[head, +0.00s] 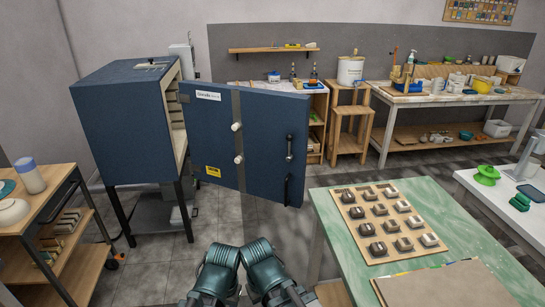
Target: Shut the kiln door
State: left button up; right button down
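The kiln (122,112) is a dark blue box on black legs at the left. Its front opening shows a pale brick lining. The kiln door (262,138) is a dark blue panel standing wide open, swung out to the right of the opening. It has a white label, a yellow sticker, two pale round knobs (237,127) and a dark vertical handle (289,147) near its right edge. Parts of my two arms show at the bottom centre, in front of and below the door, apart from it. No fingers of either gripper can be seen.
A green table (440,205) with a board of glaze tiles (388,222) stands at the right front. A wooden cart (75,236) with pots is at the left front. Grey floor (155,275) is clear below the kiln and door. A workbench (455,98) stands at the back.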

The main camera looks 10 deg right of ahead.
aim_at(265, 118)
jog(key=i+j, duration=0.35)
jog(key=i+j+z, duration=0.1)
jog(key=i+j, duration=0.2)
jog(key=j, duration=0.3)
jog(key=i+j, duration=0.35)
jog(key=j, duration=0.15)
